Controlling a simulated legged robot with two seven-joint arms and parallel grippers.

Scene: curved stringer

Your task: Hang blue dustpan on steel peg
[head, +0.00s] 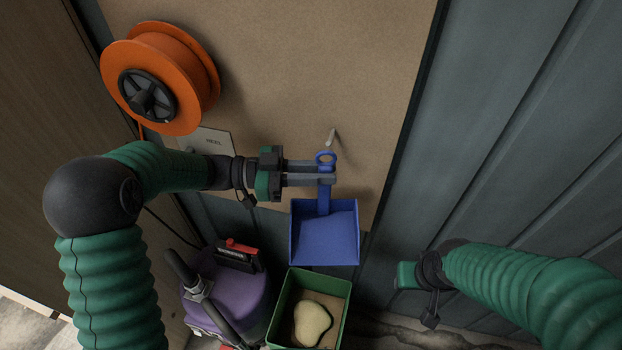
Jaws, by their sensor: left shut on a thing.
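The blue dustpan (324,235) hangs upright from my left gripper (326,174), its pan downward and its handle up. The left gripper is shut on the handle, just below the ring at the handle's top. The steel peg (331,137) sticks out of the tan board just above the ring. The ring looks slightly below and left of the peg tip and apart from it; the depth between them is hard to tell. My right gripper (405,275) is at the lower right, away from the dustpan, and its fingers cannot be made out.
An orange reel (190,75) is mounted on the tan board (310,60) at upper left. Below stand a purple machine (225,290) with a dark hose and a green bin (280,312) holding a pale yellow object (312,323). A grey panelled wall (510,130) lies to the right.

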